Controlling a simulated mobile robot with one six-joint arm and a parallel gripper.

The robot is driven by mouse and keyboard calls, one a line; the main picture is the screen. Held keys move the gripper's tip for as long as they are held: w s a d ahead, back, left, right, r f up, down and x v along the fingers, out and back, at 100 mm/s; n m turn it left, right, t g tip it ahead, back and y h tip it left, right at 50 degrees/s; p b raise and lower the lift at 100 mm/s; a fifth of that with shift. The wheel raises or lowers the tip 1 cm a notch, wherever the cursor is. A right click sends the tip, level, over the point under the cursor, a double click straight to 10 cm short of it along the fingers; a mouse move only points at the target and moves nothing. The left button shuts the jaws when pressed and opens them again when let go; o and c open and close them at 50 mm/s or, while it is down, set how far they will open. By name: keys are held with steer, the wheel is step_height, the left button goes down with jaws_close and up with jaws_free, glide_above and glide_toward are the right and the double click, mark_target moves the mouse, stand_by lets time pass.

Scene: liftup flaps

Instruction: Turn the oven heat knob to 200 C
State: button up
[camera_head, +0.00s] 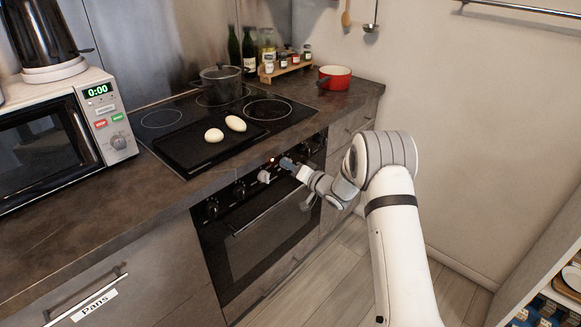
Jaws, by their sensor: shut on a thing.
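The oven (262,240) is black-fronted and set under the dark counter, with a row of dark knobs on its upper panel. Two knobs show left of my gripper, one at the far left (212,207) and one nearer (239,188). Further dark knobs (306,151) show to the right. My gripper (276,169) is at the middle of the panel, shut on an oven knob that its fingers mostly hide. A small red light (271,160) glows just above it. The knob markings and the heat setting are too small to read.
The oven handle (265,208) runs below the knobs. Above are the hob (160,118), a black tray (190,150) with two white eggs (235,123), a dark pot (221,84) and a red pot (334,77). A microwave (60,140) stands left. The floor at right is clear.

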steer(key=shift+d+f, duration=0.1)
steer(key=shift+f, duration=0.05)
steer(key=o, duration=1)
steer(key=v, duration=0.7)
steer(key=shift+s+d, duration=0.25)
